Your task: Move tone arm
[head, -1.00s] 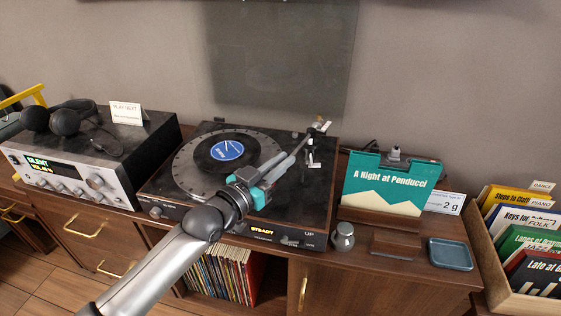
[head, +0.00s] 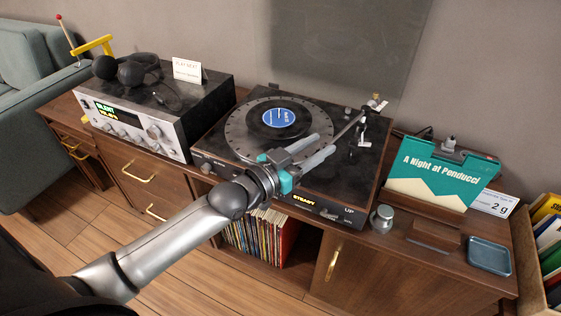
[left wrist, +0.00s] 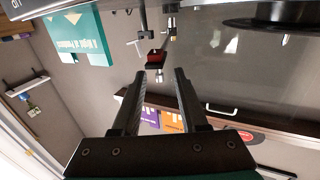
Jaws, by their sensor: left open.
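The record player (head: 360,165) has a black record with a blue label (head: 279,117) on its platter. The thin metal tone arm (head: 352,124) runs from its pivot at the deck's back right towards my gripper. My left gripper (head: 326,144) is open over the deck's front right, its fingers pointing towards the tone arm. In the left wrist view both fingertips (left wrist: 167,72) are apart with nothing between them. A small red-and-black piece (left wrist: 155,58), seemingly the tone arm's headshell, is just beyond the tips. I cannot tell whether anything touches. My right gripper is out of view.
A silver amplifier (head: 130,129) with headphones (head: 135,70) is left of the player. A teal record sleeve (head: 440,177), a small metal cylinder (head: 382,219) and a blue tray (head: 489,256) are to the right. A record crate (head: 535,255) is at the far right.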

